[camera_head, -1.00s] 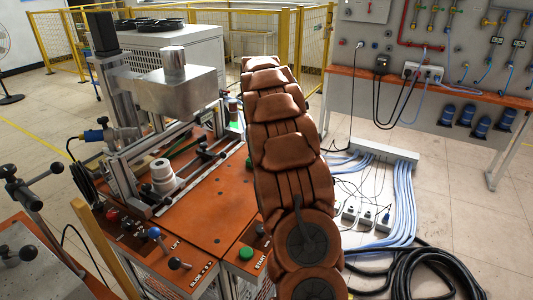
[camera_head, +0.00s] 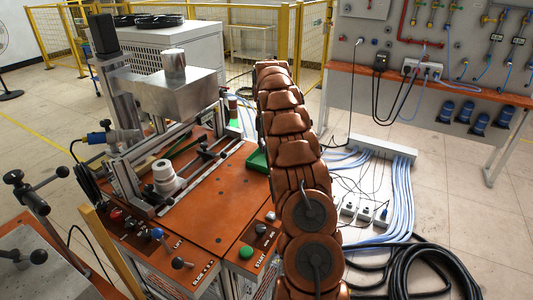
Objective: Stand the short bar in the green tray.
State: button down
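The green tray (camera_head: 258,160) sits at the right edge of the machine's orange top, and my brown arm covers its right part. I cannot see what is inside it. Behind it, a small dark reddish-brown upright piece (camera_head: 232,103) stands above a bright green patch (camera_head: 235,123); I cannot tell whether it is the short bar. My arm stretches away from the camera along the right of the machine. My gripper is hidden beyond the arm's far end, so neither its fingers nor anything in them shows.
The machine's orange top (camera_head: 205,215) carries a white stacked cylinder (camera_head: 165,174), metal rails and a silver box (camera_head: 165,85) on a column. A green button (camera_head: 246,252) and levers line its front. Cables (camera_head: 400,190) and a black hose coil (camera_head: 430,275) lie on the floor at right.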

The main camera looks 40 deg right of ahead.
jog(key=shift+d+f, duration=0.15)
jog(key=shift+f, duration=0.05)
jog(key=shift+f+p, duration=0.85)
jog(key=shift+f, duration=0.6)
jog(key=shift+w+f, duration=0.1)
jog(key=shift+f, duration=0.1)
jog(key=shift+f, duration=0.2)
jog(key=c, duration=1)
grip_release()
jog(key=shift+r, duration=0.15)
